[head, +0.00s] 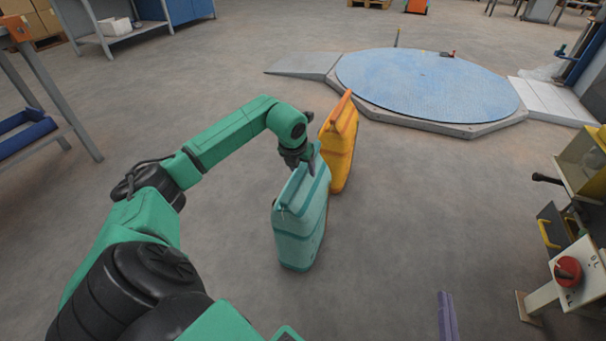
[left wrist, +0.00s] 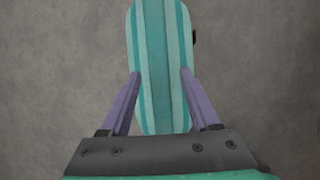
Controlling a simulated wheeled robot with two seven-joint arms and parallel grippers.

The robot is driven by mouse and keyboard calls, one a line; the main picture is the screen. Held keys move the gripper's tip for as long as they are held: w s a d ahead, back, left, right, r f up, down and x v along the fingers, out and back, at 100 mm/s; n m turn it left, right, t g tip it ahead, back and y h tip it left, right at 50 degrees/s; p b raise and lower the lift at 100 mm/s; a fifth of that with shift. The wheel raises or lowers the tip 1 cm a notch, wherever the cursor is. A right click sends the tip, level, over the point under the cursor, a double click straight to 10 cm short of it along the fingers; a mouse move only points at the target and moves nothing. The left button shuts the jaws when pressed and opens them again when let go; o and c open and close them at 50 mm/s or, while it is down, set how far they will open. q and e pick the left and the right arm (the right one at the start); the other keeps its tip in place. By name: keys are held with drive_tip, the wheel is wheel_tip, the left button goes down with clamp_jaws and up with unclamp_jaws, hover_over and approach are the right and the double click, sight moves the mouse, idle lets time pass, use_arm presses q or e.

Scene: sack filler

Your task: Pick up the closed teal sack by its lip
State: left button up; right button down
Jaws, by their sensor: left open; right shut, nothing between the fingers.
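The closed teal sack (head: 299,225) stands upright on the floor in the middle of the head view. My left gripper (head: 310,165) is at its top from above. In the left wrist view the striped top of the teal sack (left wrist: 162,45) lies between the two purple fingers of my left gripper (left wrist: 160,76), one on each side. The jaws are open; whether a finger touches the sack I cannot tell. My right gripper (head: 447,315) shows only as a shut purple finger end at the bottom edge of the head view, away from the sack.
An orange-yellow sack (head: 340,150) stands close behind the teal one, to its right. Beyond it is a round blue platform (head: 425,85) with a grey ramp (head: 303,64). A machine with a red knob (head: 567,270) stands at the right. The floor left and right of the sacks is clear.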

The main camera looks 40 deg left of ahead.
use_arm(q)
drive_tip(key=shift+c, duration=0.3)
clamp_jaws()
idle(1.1)
drive_tip(key=shift+w+r, duration=0.1)
